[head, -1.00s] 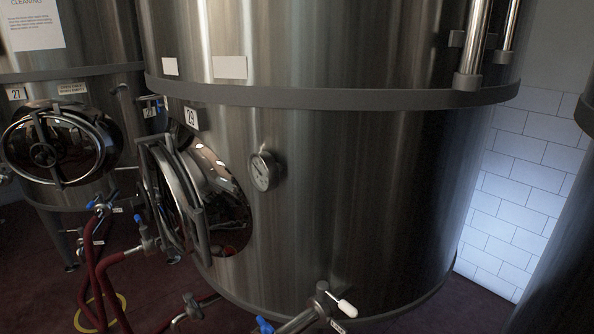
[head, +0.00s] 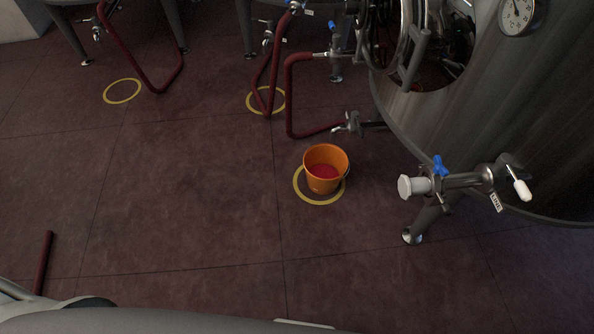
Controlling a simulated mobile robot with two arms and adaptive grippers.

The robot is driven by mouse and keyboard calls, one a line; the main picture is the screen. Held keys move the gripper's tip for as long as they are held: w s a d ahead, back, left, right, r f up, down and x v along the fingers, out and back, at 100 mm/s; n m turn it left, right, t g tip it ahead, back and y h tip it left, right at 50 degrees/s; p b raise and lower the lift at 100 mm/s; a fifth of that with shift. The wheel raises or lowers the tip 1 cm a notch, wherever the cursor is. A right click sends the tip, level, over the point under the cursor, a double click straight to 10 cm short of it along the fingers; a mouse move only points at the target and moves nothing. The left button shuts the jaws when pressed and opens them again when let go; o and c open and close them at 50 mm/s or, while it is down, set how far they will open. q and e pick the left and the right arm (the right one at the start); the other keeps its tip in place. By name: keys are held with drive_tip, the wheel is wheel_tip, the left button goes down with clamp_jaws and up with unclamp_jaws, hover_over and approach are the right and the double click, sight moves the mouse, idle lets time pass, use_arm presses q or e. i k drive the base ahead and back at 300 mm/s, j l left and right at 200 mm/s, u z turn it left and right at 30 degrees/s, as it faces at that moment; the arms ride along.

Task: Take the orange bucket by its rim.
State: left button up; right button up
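The orange bucket (head: 326,182) stands upright on the dark red floor, inside a yellow ring (head: 299,190) marked there. Its open top faces up, and something red shows inside it. The whole rim is visible and nothing touches it. Neither of my grippers shows in the head view.
A large steel tank (head: 470,130) stands to the right of the bucket. Its valve (head: 460,182) with a blue handle sticks out to the right of the bucket. Red hoses (head: 288,95) hang behind it. The floor left and in front is mostly clear; a red pipe (head: 43,262) lies at lower left.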

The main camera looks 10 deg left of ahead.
sight(325, 165)
drive_tip(key=i+j+z, duration=0.1)
drive_tip(key=i+j, duration=1.15)
drive_tip(key=j, duration=0.15)
drive_tip(key=l+z, duration=0.05)
